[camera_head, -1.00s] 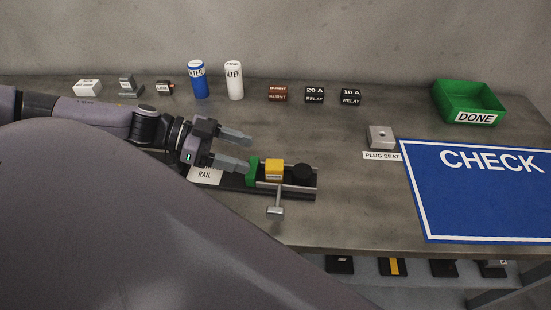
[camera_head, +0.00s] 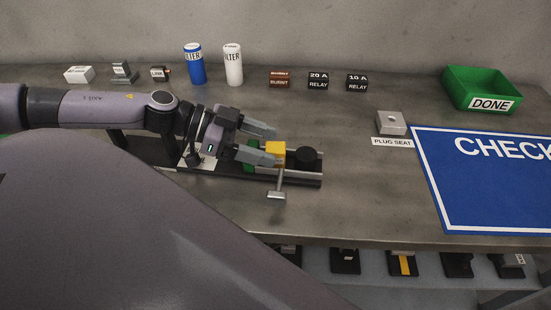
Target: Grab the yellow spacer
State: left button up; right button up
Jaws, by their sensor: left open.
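The yellow spacer (camera_head: 276,148) is a small yellow block on the dark rail fixture (camera_head: 232,173), between a green piece (camera_head: 252,148) on its left and a round black knob (camera_head: 307,157) on its right. My left gripper (camera_head: 270,145) comes in from the left and is open. Its two grey fingers point right; the nearer fingertip overlaps the spacer's left edge in the picture, the farther one lies just behind it. I cannot tell whether either finger touches it. Part of the green piece is hidden behind the gripper. My right gripper is not in view.
A T-shaped metal handle (camera_head: 278,191) juts from the rail's front. Blue (camera_head: 194,65) and white (camera_head: 233,65) filters, relays and small parts line the back. At right are a plug seat (camera_head: 391,123), a green DONE bin (camera_head: 483,88) and a blue CHECK mat (camera_head: 485,185). Bench between is clear.

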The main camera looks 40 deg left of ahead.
pick_arm(q)
jog(key=c, duration=1.1)
jog(key=shift+r, duration=0.1)
jog(key=shift+c, duration=0.3)
